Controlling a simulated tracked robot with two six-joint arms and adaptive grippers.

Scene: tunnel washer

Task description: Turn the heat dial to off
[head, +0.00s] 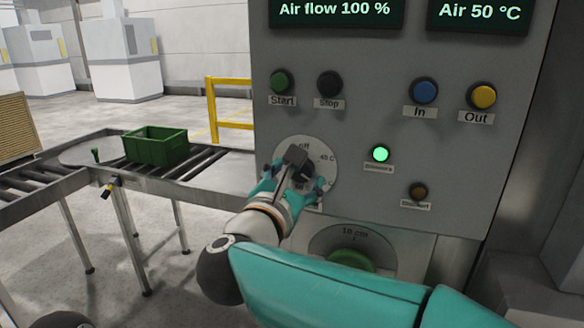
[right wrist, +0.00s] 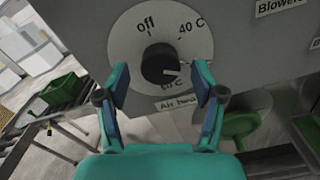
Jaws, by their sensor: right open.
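The heat dial is a black knob (right wrist: 158,62) on a round pale plate, marked "off" at top left, "40 C" at upper right and a partly hidden temperature at the bottom. Its pale pointer mark points to the lower right, not at "off". In the head view the knob (head: 303,170) is partly covered by my gripper. My right gripper (head: 293,186) is open in front of the dial, with one teal finger on each side below the knob. In the right wrist view I see a gap between knob and fingers; contact cannot be told. My left gripper is out of view.
The grey panel (head: 360,60) has Start, Stop, In and Out buttons, a lit green lamp (head: 380,153) and displays reading "Air flow 100 %" and "Air 50 °C". A green knob (head: 350,260) sits below. A green crate (head: 157,152) stands on the roller conveyor at left.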

